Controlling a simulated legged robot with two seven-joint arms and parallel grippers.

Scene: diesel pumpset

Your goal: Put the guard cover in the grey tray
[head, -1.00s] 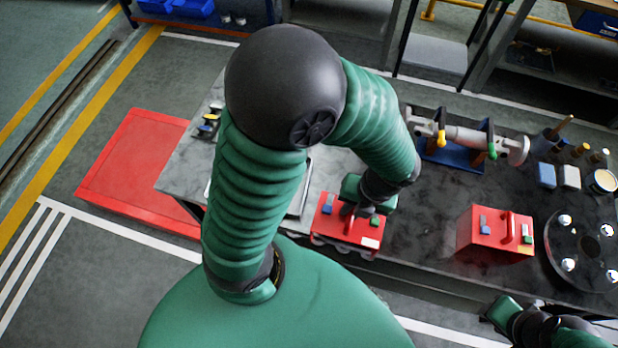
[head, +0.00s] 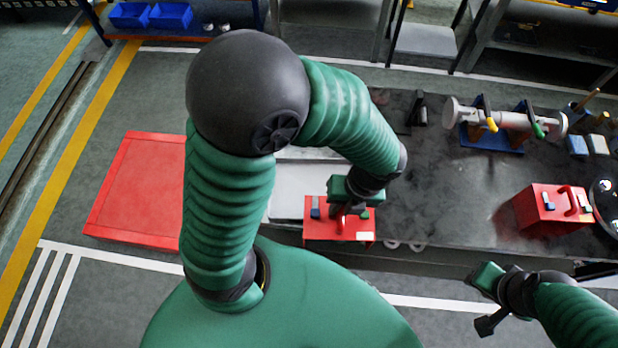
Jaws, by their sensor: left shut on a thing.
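The guard cover looks like a red box (head: 318,232) with a handle, small blue and green blocks and a white label on its top. My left gripper (head: 347,208) is shut on its handle from above. The grey tray looks like the pale flat piece (head: 291,186) on the bench, partly behind my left arm. The cover overlaps the tray's front right part in the picture; its height above it is unclear. My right gripper (head: 484,300) is low at the right, in front of the bench and away from the cover; its jaw opening is unclear.
A similar red box (head: 540,212) with a handle stands on the dark bench (head: 450,205) at the right. A grey cylinder (head: 500,118) on a blue stand is behind it. A red platform (head: 140,190) lies on the floor at left. The bench middle is clear.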

